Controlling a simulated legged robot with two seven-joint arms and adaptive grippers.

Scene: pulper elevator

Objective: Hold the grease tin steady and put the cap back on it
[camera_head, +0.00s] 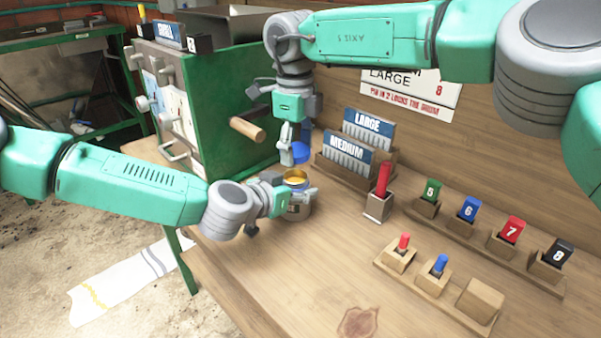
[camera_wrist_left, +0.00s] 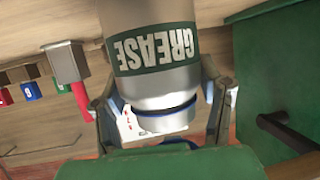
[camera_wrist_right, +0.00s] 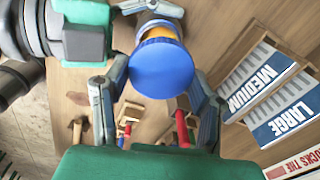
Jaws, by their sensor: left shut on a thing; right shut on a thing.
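The silver grease tin (camera_head: 297,208) stands on the bench, its open top showing yellow grease. My left gripper (camera_head: 292,198) is shut around its side. In the left wrist view the tin (camera_wrist_left: 152,65) appears upside down, its green GREASE label between the two fingers (camera_wrist_left: 165,105). My right gripper (camera_head: 296,150) is shut on the round blue cap (camera_head: 301,153), just above the tin and apart from it. In the right wrist view the cap (camera_wrist_right: 162,68) lies between the fingers (camera_wrist_right: 160,100), with the tin's yellow top partly hidden behind it.
A green cabinet (camera_head: 235,105) with a wooden handle (camera_head: 247,130) stands close left of the tin. MEDIUM (camera_head: 347,158) and LARGE (camera_head: 368,130) card racks and a red-handled tool (camera_head: 383,180) stand to the right. Numbered blocks fill the right side.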

